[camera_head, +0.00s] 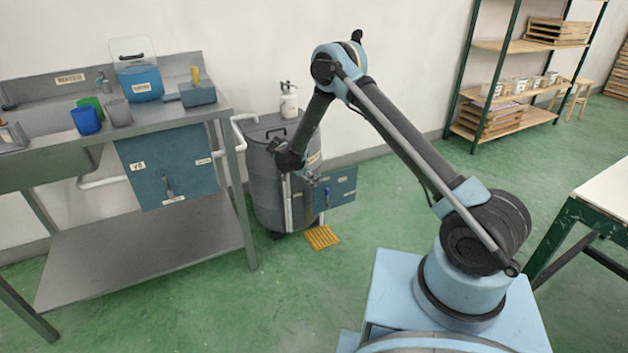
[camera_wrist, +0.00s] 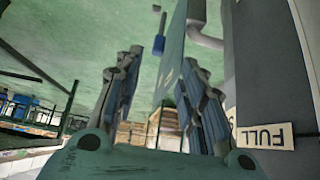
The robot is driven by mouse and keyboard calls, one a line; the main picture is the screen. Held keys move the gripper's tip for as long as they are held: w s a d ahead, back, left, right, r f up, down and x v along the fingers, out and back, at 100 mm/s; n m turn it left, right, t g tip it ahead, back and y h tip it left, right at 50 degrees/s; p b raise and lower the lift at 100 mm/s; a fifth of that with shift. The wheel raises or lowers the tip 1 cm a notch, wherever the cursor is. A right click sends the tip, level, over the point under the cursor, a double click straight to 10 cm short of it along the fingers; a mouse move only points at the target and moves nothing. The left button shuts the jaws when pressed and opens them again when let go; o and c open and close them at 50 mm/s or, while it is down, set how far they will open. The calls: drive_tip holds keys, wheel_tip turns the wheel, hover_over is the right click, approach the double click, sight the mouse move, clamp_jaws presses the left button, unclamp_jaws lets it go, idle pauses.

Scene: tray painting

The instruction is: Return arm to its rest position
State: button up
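My arm reaches from its blue base over a high elbow and down to the grey drum (camera_head: 262,185). My gripper (camera_head: 312,178) is in front of the drum, close to a small blue-grey door panel (camera_head: 340,190) that stands out from the drum's right side. In the wrist view my gripper (camera_wrist: 160,85) has its two fingers well apart. A thin pale green panel (camera_wrist: 172,50) shows edge-on between them, nearer the right finger. I cannot tell whether it touches that finger. The drum's wall fills the right of the wrist view, with an upside-down "FULL" label (camera_wrist: 266,136).
A steel sink bench (camera_head: 140,240) with cups and a blue container (camera_head: 140,84) stands left. A yellow slatted mat (camera_head: 322,237) lies by the drum. A shelf rack (camera_head: 500,115) stands at the back right, a table (camera_head: 605,190) at the right edge. The green floor between is clear.

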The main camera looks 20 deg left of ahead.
drive_tip(key=w+d+r+n+g+y, duration=0.1)
drive_tip(key=w+d+r+n+g, duration=0.15)
drive_tip(key=d+r, duration=1.45)
drive_tip(key=s+d+r+n+y, duration=0.1)
drive_tip(key=s+d+r, duration=0.3)
drive_tip(key=d+r, duration=0.4)
drive_tip(key=s+d+r+n, duration=0.1)
drive_tip(key=s+d+r, duration=0.2)
drive_tip(key=d+r, duration=0.5)
drive_tip(key=s+d+r+n+y, duration=0.2)
drive_tip(key=s+d+r+n, duration=0.15)
drive_tip(key=s+d, duration=1.25)
drive_tip(key=s+d+f, duration=0.1)
drive_tip(key=s+f, duration=0.2)
drive_tip(key=s, duration=0.5)
drive_tip(key=s+d+f+n+y, duration=0.1)
drive_tip(key=s+f, duration=0.3)
drive_tip(key=s, duration=0.5)
drive_tip(key=shift+s+d+f+n+y, duration=0.2)
drive_tip(key=shift+d+n+y, duration=0.1)
drive_tip(key=shift+d, duration=0.45)
